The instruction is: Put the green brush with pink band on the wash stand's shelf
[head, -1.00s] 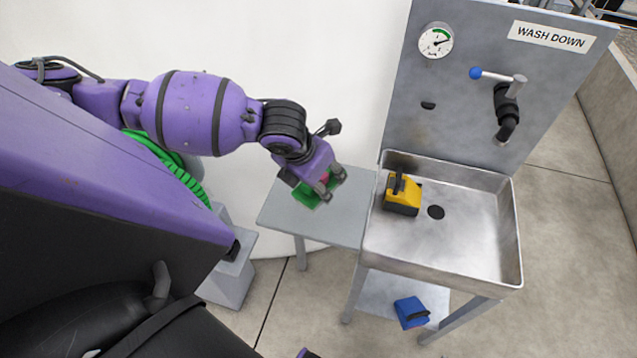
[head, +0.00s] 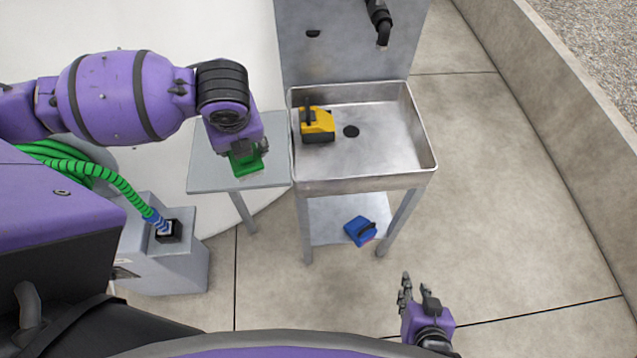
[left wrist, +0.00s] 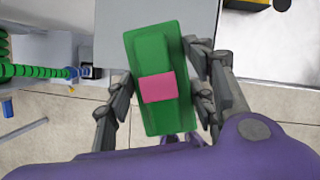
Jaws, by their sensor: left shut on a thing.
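The green brush (head: 246,163) is in my left gripper (head: 248,152), above the grey side table. In the left wrist view the green brush (left wrist: 158,52) with its pink band (left wrist: 158,87) lies between the fingers of my left gripper (left wrist: 160,92), which is shut on it. In the head view the gripper hides part of the brush and the band. The wash stand's shelf (head: 325,215) is low under the steel basin (head: 385,150). My right gripper (head: 404,289) is at the lower right, over the floor, apart from the stand; its finger opening is unclear.
A blue brush (head: 361,230) lies on the shelf's front right. The side table (head: 208,172) adjoins the stand's left side. The shelf's left part is clear; stand legs flank it.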

